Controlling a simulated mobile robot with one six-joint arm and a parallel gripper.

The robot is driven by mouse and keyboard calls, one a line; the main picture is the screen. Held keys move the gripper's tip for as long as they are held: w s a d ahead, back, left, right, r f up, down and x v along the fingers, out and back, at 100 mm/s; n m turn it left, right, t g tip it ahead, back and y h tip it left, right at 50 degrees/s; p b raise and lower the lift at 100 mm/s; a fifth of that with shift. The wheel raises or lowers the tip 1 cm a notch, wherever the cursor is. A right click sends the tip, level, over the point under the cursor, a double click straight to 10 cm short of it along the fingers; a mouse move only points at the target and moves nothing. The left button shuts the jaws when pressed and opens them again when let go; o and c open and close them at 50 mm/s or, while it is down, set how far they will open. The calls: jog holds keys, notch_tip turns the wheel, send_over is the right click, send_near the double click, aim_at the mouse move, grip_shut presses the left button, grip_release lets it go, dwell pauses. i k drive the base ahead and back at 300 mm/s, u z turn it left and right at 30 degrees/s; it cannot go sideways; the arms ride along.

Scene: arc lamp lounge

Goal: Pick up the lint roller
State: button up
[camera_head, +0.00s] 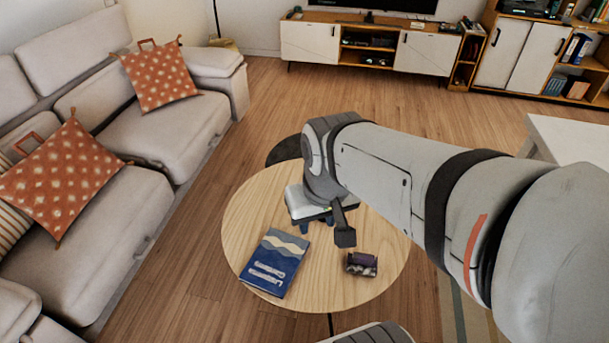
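A light wood round table (240,215) stands in the middle of the view, below my arm. My gripper (345,236) is over the table, with one dark finger showing; the arm hides the rest, so I cannot tell its opening. No lint roller shows clearly. A pale piece with blue parts (300,204) shows beside the wrist, partly hidden, and is also unclear.
A blue book (273,262) lies on the table's left front. A grey sofa (100,200) with orange cushions (160,75) stands at left. A low TV cabinet (370,45) is at the back, and a white table (570,140) at right.

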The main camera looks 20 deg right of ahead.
aim_at(360, 264)
jog(key=u, duration=0.5)
jog(key=k, duration=1.75)
jog(key=z, duration=0.65)
jog(key=i, duration=1.65)
jog(key=z, duration=0.1)
